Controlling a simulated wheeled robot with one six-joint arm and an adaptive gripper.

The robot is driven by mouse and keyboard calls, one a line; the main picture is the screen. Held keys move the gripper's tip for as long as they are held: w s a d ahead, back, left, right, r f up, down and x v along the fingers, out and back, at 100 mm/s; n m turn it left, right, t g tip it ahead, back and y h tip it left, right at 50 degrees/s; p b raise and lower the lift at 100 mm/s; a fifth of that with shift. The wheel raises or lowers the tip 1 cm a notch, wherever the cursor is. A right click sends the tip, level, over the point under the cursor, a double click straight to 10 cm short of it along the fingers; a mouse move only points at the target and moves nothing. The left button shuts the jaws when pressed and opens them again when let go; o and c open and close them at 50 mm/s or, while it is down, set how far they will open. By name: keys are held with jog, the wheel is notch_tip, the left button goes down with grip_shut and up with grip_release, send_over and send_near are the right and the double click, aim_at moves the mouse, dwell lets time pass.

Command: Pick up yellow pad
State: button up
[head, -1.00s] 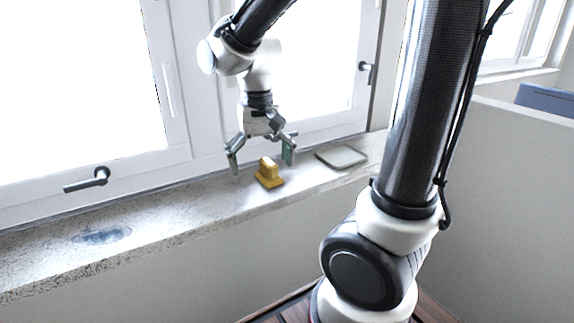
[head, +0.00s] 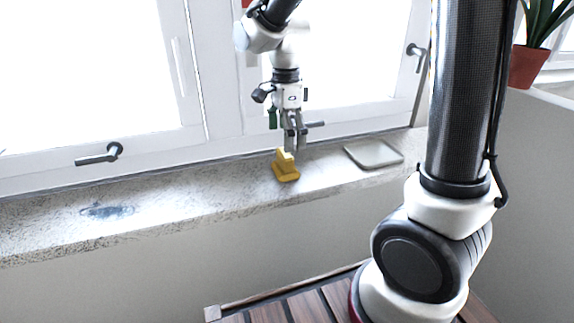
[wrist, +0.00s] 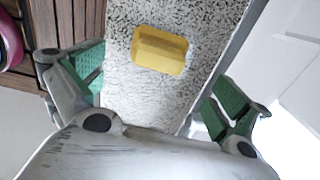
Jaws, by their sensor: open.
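The yellow pad (head: 286,168) is a small yellow block with a raised ridge. It lies on the speckled stone window sill (head: 225,195). My gripper (head: 290,140) hangs just above and behind it, pointing down. In the wrist view, the pad (wrist: 160,49) lies beyond the fingertips, in the upper middle. The green-padded fingers (wrist: 160,95) are spread wide on either side of the sill, with nothing between them. The gripper does not touch the pad.
Window frames with a handle (head: 100,155) stand close behind the sill. A potted plant (head: 528,66) is at the upper right.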

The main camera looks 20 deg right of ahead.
aim_at(286, 161)
notch_tip(286, 161, down, 7)
jog(key=shift+s+a+f, duration=0.1)
jog(key=shift+a+f, duration=0.05)
jog(key=shift+f, duration=0.05)
jog(key=shift+s, duration=0.1)
jog(key=c, duration=1.2)
